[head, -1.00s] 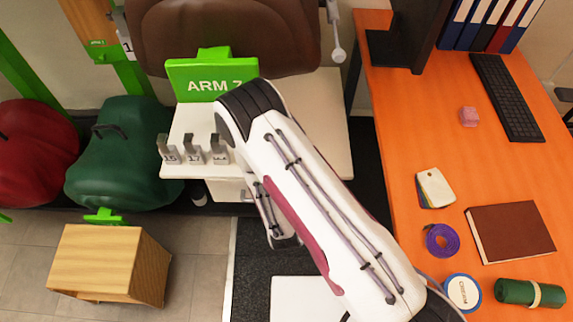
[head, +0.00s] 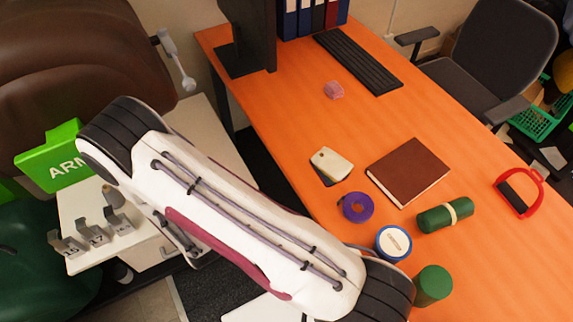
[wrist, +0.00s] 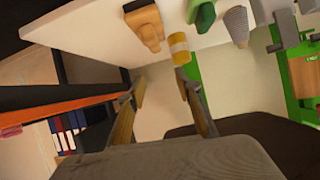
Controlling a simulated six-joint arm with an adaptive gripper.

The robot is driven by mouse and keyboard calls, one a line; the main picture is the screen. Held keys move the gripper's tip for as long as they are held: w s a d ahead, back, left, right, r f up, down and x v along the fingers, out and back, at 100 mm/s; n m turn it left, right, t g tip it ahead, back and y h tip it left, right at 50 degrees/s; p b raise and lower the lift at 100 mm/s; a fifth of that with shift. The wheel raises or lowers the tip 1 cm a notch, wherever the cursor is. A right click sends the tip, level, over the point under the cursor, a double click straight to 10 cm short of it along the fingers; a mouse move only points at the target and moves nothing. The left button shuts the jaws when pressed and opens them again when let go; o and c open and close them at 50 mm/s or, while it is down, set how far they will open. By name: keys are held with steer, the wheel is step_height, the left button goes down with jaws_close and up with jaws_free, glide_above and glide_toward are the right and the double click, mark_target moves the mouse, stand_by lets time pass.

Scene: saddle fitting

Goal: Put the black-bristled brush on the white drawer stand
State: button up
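The white drawer stand (head: 215,135) is at left in the head view, partly covered by my arm. Its white top also shows in the wrist view (wrist: 85,40). I cannot pick out the black-bristled brush with certainty. A red loop-handled item with a dark bar (head: 520,192) lies at the desk's right side, and I cannot tell if it has bristles. My gripper (wrist: 158,88) is open in the wrist view, with nothing seen between its fingers. It is near the edge of the white top. In the head view my arm hides it.
The orange desk (head: 290,130) holds a brown book (head: 407,171), purple roll (head: 356,207), round tin (head: 393,243), green roll (head: 445,215), green cylinder (head: 433,285) and keyboard (head: 357,62). Grey numbered tags (head: 95,236) stand on the stand. A tan item (wrist: 148,25) and yellow-banded roll (wrist: 178,47) are near the fingers.

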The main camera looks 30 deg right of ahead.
step_height(320, 180, up, 12)
steer(key=w+d+g+y, duration=0.1)
steer(key=w+g, duration=0.1)
steer(key=s+d+r+g, duration=0.1)
steer(key=s+d+r, duration=0.1)
steer(key=r, duration=0.4)
steer(key=s+d+r+g, duration=0.1)
steer(key=s+d+r, duration=0.15)
steer(key=r, duration=0.45)
steer(key=s+d+r+g, duration=0.1)
steer(key=s+d+r, duration=0.2)
steer(key=s, duration=0.5)
steer(key=s+d+r+g, duration=0.1)
steer(key=s+d+r, duration=0.3)
steer(key=s, duration=0.5)
steer(key=s+d+r+h, duration=0.1)
steer(key=s+d+r, duration=0.3)
steer(key=s, duration=0.5)
steer(key=shift+s+d+r+n+g, duration=0.2)
steer(key=shift+d+n+g, duration=0.2)
steer(key=shift+d, duration=0.25)
